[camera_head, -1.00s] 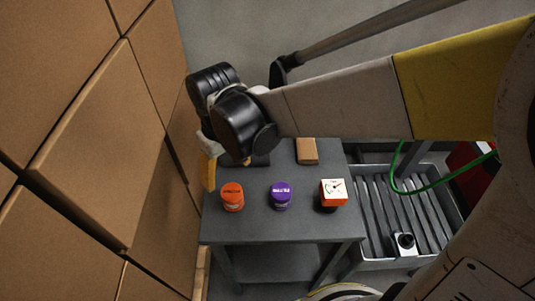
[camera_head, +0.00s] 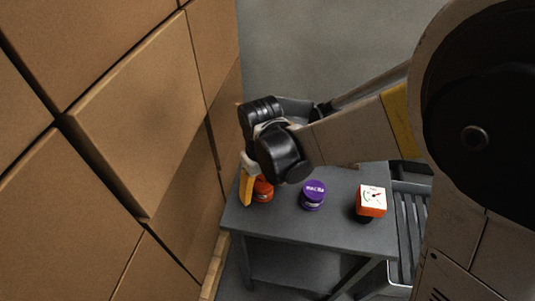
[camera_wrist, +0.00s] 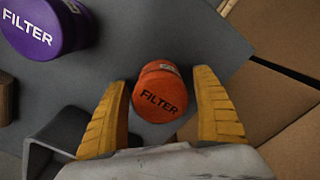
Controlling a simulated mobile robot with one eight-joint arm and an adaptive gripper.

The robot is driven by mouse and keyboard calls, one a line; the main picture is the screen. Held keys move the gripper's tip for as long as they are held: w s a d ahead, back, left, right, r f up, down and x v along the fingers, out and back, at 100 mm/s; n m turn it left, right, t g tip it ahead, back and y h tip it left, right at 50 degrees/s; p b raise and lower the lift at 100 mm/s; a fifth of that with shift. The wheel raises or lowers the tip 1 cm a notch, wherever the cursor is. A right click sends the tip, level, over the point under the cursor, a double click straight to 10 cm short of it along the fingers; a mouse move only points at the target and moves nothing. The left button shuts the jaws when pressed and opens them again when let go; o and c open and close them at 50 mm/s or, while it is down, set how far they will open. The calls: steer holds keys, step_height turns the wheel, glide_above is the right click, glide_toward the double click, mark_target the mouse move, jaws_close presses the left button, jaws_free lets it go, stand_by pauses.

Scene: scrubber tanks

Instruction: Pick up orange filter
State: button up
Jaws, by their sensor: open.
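The orange filter (camera_wrist: 160,92) is a short round can with a lid marked FILTER. It stands upright on the grey table (camera_head: 290,222), near its left edge. My gripper (camera_wrist: 163,112) is open, with one yellow finger on each side of the filter in the wrist view. I cannot tell whether either finger touches it. In the head view the orange filter (camera_head: 263,190) is partly hidden behind a yellow finger of my gripper (camera_head: 247,186).
A purple filter (camera_head: 313,195) stands to the right of the orange one. An orange box with a dial gauge (camera_head: 371,200) stands further right. Stacked cardboard boxes (camera_head: 140,120) rise close on the left. A grey slatted tray (camera_head: 408,225) lies right of the table.

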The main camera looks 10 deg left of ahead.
steer(key=shift+f, duration=0.5)
steer(key=shift+r, duration=0.1)
steer(key=c, duration=1.2)
